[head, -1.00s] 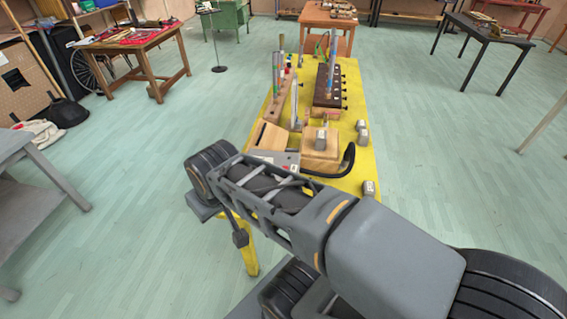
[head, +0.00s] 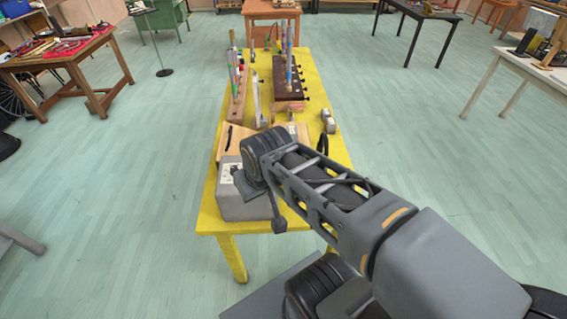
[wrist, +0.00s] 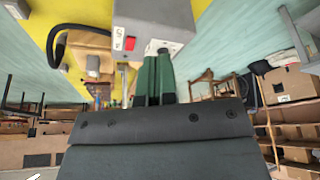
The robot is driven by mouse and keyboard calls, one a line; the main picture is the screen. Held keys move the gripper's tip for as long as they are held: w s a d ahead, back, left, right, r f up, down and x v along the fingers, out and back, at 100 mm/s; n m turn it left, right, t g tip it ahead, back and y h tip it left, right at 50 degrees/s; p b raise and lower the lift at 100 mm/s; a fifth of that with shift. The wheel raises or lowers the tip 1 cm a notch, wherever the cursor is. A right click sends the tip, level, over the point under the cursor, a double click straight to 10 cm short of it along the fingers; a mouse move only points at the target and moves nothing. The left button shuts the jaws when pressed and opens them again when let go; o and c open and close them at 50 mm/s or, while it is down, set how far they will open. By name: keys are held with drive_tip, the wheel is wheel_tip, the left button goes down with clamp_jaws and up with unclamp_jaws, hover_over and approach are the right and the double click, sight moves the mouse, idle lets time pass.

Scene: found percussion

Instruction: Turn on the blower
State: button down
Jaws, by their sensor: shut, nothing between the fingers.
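The blower looks to be the grey box (head: 243,206) at the near left end of the yellow table in the head view, partly hidden by my arm. In the wrist view the box (wrist: 152,14) is at the top, with a light panel carrying a red switch (wrist: 129,43) and a small white label beside it. My gripper (wrist: 157,58) has dark green fingers, shut and empty, their tips close to the panel edge, right of the red switch. I cannot tell whether they touch the box. The fingers are hidden in the head view.
The yellow table (head: 212,213) also bears wooden blocks, a dark rack (head: 290,77) with upright tubes, and a black hose (head: 322,146). A wooden table (head: 60,60) stands at left and a white one (head: 530,68) at right. The floor around is open.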

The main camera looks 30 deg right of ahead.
idle(0.3)
drive_tip(key=w+d+m+g+h+b, duration=0.1)
drive_tip(key=w+d+m, duration=0.5)
drive_tip(key=w, duration=0.7)
drive_tip(key=shift+d+r+g+b, duration=0.3)
drive_tip(key=shift+d+g+b, duration=0.3)
drive_tip(key=shift+d+b, duration=0.6)
drive_tip(key=shift+w+a, duration=0.1)
drive_tip(key=f, duration=0.4)
drive_tip(key=w+d+f, duration=0.1)
drive_tip(key=f, duration=0.4)
drive_tip(key=w+f, duration=0.1)
drive_tip(key=f, duration=0.3)
drive_tip(key=shift+w+d+f+p, duration=0.2)
drive_tip(key=shift+w+f+p, duration=0.05)
drive_tip(key=shift+f+p, duration=0.1)
